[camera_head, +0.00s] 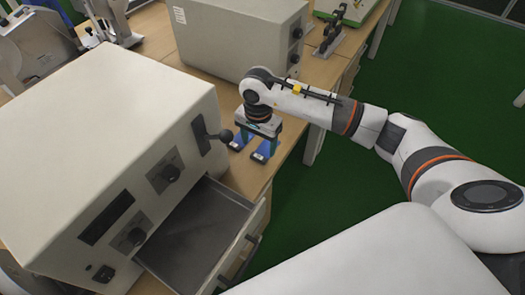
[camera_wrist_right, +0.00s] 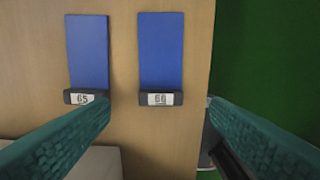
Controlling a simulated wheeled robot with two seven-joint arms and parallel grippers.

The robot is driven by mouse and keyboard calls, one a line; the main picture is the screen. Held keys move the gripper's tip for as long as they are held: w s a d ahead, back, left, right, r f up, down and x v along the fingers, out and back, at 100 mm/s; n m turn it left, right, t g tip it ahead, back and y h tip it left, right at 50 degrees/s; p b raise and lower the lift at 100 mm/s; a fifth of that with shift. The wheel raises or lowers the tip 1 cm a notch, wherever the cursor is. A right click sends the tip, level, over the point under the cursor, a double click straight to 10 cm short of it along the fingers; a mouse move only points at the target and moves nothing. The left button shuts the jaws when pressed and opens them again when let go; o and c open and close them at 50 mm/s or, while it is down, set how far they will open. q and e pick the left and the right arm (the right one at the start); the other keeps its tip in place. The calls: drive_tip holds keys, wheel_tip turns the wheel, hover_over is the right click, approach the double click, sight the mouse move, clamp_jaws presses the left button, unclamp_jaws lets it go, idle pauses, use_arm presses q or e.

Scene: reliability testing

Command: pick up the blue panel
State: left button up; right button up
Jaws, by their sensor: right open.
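Two blue panels lie side by side on the wooden table in the right wrist view. The left blue panel (camera_wrist_right: 88,50) has a dark end holder with a label that seems to read 65. The right blue panel (camera_wrist_right: 161,50) has a similar holder with a label like 66. In the head view they show as small blue patches, the left one (camera_head: 239,140) and the right one (camera_head: 263,153), partly hidden by my gripper. My right gripper (camera_head: 261,137) is open and empty above them. Its teal fingers (camera_wrist_right: 159,106) spread on both sides of the right panel's labelled end. My left gripper is out of view.
A large beige oven-like box (camera_head: 120,110) with knobs stands left of the gripper, its handle close by. A drawer (camera_head: 195,235) is open below it. A second beige box (camera_head: 235,35) stands behind. The table edge lies just right of the panels, with green floor (camera_head: 325,195) beyond.

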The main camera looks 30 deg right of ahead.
sight(258, 157)
drive_tip(key=f, duration=0.2)
drive_tip(key=f+p, duration=0.1)
drive_tip(key=shift+s+a+f, duration=0.15)
drive_tip(key=shift+s+f, duration=0.05)
drive_tip(key=shift+f, duration=0.15)
drive_tip(key=shift+w+f, duration=0.1)
drive_tip(key=shift+f, duration=0.45)
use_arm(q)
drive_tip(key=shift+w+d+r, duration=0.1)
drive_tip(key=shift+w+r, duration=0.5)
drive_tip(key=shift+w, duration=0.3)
use_arm(e)
drive_tip(key=shift+c, duration=0.9)
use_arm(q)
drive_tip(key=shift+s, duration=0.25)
use_arm(e)
drive_tip(key=c, duration=0.9)
